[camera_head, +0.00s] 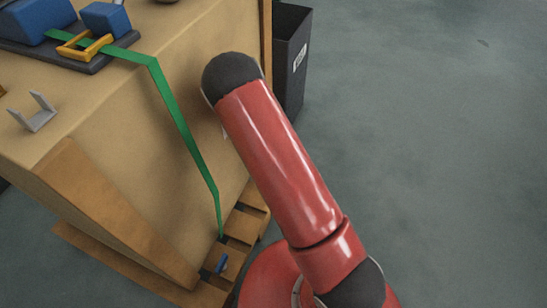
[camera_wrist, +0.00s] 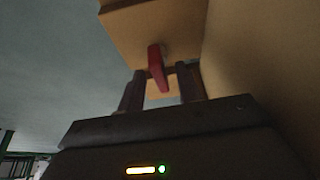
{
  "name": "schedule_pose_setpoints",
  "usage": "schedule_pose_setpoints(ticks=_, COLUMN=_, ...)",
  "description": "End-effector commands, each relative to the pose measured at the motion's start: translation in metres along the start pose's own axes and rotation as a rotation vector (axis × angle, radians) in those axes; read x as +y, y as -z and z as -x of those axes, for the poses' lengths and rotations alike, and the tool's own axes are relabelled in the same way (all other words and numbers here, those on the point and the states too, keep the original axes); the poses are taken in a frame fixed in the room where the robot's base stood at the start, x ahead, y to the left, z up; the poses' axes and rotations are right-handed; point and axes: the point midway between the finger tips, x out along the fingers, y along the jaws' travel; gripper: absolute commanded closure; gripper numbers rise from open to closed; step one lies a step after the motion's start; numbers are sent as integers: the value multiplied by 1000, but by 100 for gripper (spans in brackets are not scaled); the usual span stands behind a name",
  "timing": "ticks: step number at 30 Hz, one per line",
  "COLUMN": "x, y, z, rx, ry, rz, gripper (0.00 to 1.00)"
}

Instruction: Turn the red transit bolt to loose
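The red transit bolt (camera_wrist: 158,70) shows in the wrist view as a narrow red lever, hanging down at a slight tilt from a tan wooden block (camera_wrist: 150,28). My gripper (camera_wrist: 160,76) is open, with one dark finger to the left of the lever and one to the right. The lever's lower end shows between the fingers, with a gap on each side. I cannot tell how deep it sits between them. In the head view the bolt and my gripper do not show; my red arm covers that side of the crate.
A large wooden crate (camera_head: 95,115) stands on slatted wood (camera_head: 243,228). A green strap (camera_head: 180,125) runs down it from a yellow buckle (camera_head: 85,46) beside blue parts (camera_head: 106,19). A grey bracket (camera_head: 38,113) is on top. A dark bin (camera_head: 292,60) stands behind. The floor right is clear.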

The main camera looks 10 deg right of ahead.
Motion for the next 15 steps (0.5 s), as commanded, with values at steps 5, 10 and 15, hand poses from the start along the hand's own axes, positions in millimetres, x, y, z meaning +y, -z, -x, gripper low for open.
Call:
schedule_pose_setpoints(ticks=5, x=0, y=0, z=0, rx=0, ry=0, rz=0, gripper=81)
schedule_pose_setpoints(ticks=10, x=0, y=0, z=0, rx=0, ry=0, rz=0, gripper=100)
schedule_pose_setpoints(ticks=15, x=0, y=0, z=0, rx=0, ry=0, rz=2, gripper=100)
